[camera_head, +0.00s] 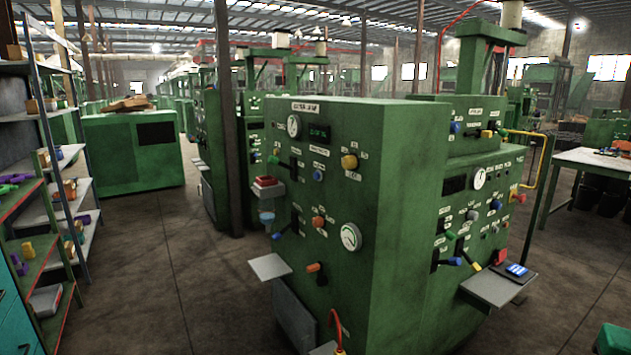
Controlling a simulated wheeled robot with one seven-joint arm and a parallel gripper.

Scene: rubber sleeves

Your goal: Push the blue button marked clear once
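A green machine cabinet (400,180) stands in the middle, with two control faces. On its left face I see a round blue button or knob (318,175) near the middle and a small blue one (276,236) near the left edge. On its right face are a blue knob (494,204) and a higher blue one (456,127). The labels are too small to read, so I cannot tell which is marked clear. My gripper is not in view.
Metal shelves (275,266) jut from the left face and from the right face (492,288), which bears a blue-topped device (517,270). A yellow rail (545,165) stands at right. Racks with small parts line the left. The aisle floor (160,270) is clear.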

